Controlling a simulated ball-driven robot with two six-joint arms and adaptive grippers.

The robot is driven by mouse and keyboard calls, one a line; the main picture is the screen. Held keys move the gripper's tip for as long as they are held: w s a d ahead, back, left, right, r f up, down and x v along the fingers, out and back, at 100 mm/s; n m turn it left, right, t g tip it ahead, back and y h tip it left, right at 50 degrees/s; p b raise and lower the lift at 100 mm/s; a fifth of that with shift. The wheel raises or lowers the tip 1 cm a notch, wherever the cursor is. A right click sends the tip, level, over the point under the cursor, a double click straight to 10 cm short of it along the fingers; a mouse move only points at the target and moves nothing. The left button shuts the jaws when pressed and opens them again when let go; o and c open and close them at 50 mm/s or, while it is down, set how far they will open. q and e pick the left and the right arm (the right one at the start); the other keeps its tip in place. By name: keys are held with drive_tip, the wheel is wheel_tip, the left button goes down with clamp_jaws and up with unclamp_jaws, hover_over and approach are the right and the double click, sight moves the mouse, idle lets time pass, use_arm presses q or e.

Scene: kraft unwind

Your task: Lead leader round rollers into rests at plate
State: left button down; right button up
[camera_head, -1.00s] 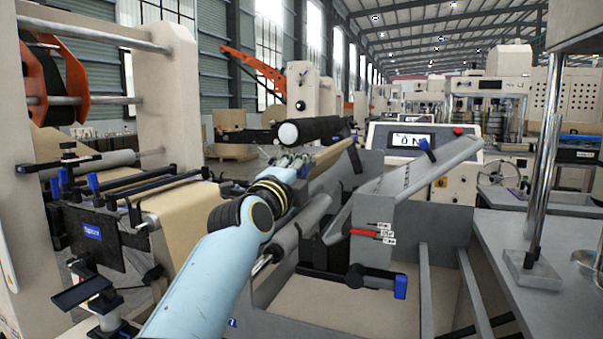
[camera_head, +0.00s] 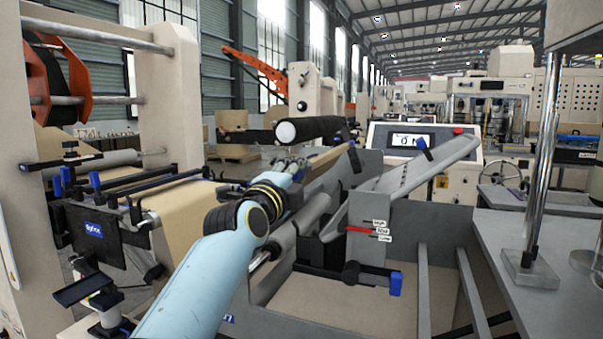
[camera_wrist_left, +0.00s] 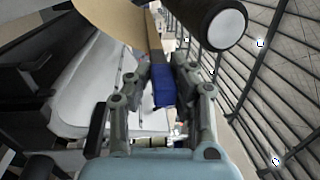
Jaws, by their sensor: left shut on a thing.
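My left gripper (camera_head: 291,168) is just below the black roller with a white end (camera_head: 318,129). In the left wrist view its fingers (camera_wrist_left: 160,88) are shut on a dark bar with a blue end (camera_wrist_left: 162,92). The tan kraft leader (camera_wrist_left: 112,18) shows at that bar's far end. In the head view, a tan strip (camera_head: 330,157) shows beyond the gripper, and a kraft web (camera_head: 185,208) lies on the left machine. A grey roller (camera_head: 302,219) lies below my wrist. The rests cannot be made out clearly. My right gripper is not in view.
A sloped grey plate (camera_head: 425,165) stands to the right of the gripper, with small labels (camera_head: 381,231) below it. A black bar with a blue end (camera_head: 396,284) sits low in the frame. A control panel (camera_head: 412,139) stands behind. A metal post (camera_head: 545,165) rises at right.

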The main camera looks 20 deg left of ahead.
use_arm(q)
drive_tip(key=shift+s+a+f, duration=0.15)
drive_tip(key=shift+a+f, duration=0.5)
drive_tip(key=shift+a, duration=0.25)
wheel_tip(320, 180, down, 6)
drive_tip(key=d+b, duration=0.2)
drive_tip(key=b, duration=0.4)
drive_tip(key=shift+s+d+b, duration=0.15)
drive_tip(key=shift+b, duration=0.25)
drive_tip(key=shift+f, duration=0.15)
wheel_tip(320, 180, down, 2)
drive_tip(key=b, duration=0.2)
drive_tip(key=shift+f+b, duration=0.2)
drive_tip(key=shift+b, duration=0.15)
idle(0.5)
